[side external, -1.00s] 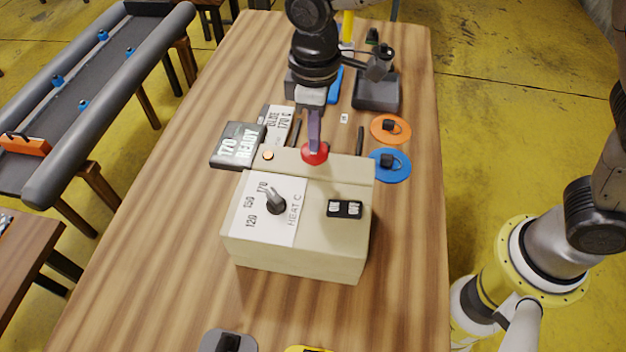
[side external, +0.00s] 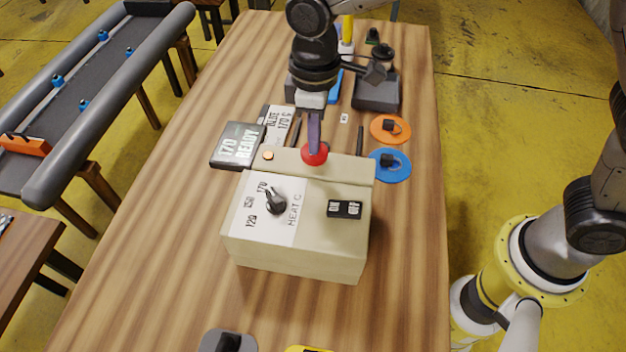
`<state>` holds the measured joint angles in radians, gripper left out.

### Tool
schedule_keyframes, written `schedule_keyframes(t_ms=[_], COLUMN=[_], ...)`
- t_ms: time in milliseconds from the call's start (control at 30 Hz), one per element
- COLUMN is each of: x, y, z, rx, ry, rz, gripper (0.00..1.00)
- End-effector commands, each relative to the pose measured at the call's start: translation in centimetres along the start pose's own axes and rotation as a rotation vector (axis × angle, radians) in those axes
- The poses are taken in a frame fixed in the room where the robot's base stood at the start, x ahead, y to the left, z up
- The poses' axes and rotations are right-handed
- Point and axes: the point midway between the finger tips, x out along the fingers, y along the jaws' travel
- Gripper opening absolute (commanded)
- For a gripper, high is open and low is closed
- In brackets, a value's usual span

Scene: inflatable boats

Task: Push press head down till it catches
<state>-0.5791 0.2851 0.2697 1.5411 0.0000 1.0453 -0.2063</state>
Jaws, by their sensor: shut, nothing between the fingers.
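A cream heater box (side external: 300,262) stands on the table, with a dial (side external: 276,203), an ON/OFF switch (side external: 345,209) and a lit amber lamp (side external: 268,155). A red rounded knob (side external: 316,154) is at its rear part; I take this as the press head's knob, though the mechanism is hidden. My gripper (side external: 315,142) is shut and empty, pointing down right at the knob. Its tips overlap the knob's top; I cannot tell whether they press on it. Whether the head has caught cannot be seen.
A black sign (side external: 238,146) reads 170 READY. A grey stand (side external: 376,92) with dark jointed parts is behind, close to my wrist. Orange (side external: 391,129) and blue (side external: 390,165) discs lie right of the box. The table's front left is clear.

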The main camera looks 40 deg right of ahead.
Motion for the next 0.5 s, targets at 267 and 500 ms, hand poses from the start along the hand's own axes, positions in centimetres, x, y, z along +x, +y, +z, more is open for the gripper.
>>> schedule_keyframes(t_ms=[267,500], x=[0.79,1.19], y=[0.00,0.00], z=[0.01,0.02], rx=[0.000,0.000], ry=[-0.002,-0.002], rz=[0.000,0.000], gripper=[0.00,0.00])
